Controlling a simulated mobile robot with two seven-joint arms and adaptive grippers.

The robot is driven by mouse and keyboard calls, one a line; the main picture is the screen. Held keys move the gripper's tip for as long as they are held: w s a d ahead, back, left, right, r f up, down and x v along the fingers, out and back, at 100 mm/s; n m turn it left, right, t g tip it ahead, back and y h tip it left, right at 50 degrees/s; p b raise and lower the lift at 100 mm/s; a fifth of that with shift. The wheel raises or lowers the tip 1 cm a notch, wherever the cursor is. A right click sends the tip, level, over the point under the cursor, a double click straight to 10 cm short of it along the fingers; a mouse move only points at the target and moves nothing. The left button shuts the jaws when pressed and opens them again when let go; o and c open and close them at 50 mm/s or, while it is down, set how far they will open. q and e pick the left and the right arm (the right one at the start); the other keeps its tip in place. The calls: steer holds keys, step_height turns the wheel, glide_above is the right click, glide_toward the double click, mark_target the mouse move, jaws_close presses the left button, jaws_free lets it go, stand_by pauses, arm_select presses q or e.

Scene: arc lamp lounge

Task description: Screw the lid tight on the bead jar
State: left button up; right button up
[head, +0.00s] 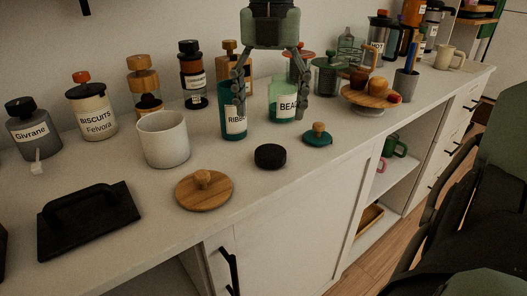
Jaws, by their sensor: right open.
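The bead jar (286,106) is a green jar labelled "BEA…", standing upright on the white counter with no lid seen on it. Part of its label is hidden by a finger of my right gripper (271,112). This gripper hangs down from the top of the head view, open, with nothing between its fingers. Its left finger overlaps a teal jar labelled "RIBB…" (229,126). I cannot tell whether either finger touches a jar. A teal lid with a wooden knob (317,138) lies in front of the bead jar, to its right. My left gripper is not in view.
A black round lid (270,156) and a wooden knobbed lid (204,192) lie near the counter's front edge. A white pot (164,140) stands left and a wooden stand (369,98) right. Several canisters line the wall. A black handled block (90,222) lies front left.

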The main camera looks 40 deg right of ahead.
mark_target(271, 152)
steer(key=shift+s, duration=0.1)
steer(key=shift+f, duration=1.3)
steer(key=shift+s+a+f, duration=0.1)
steer(key=shift+s+f, duration=0.05)
steer(key=shift+f, duration=1.15)
steer(key=shift+s+a+f, duration=0.1)
steer(key=shift+s+f, duration=0.05)
steer(key=shift+f, duration=1.15)
steer(key=c, duration=1)
steer(key=shift+r, duration=0.1)
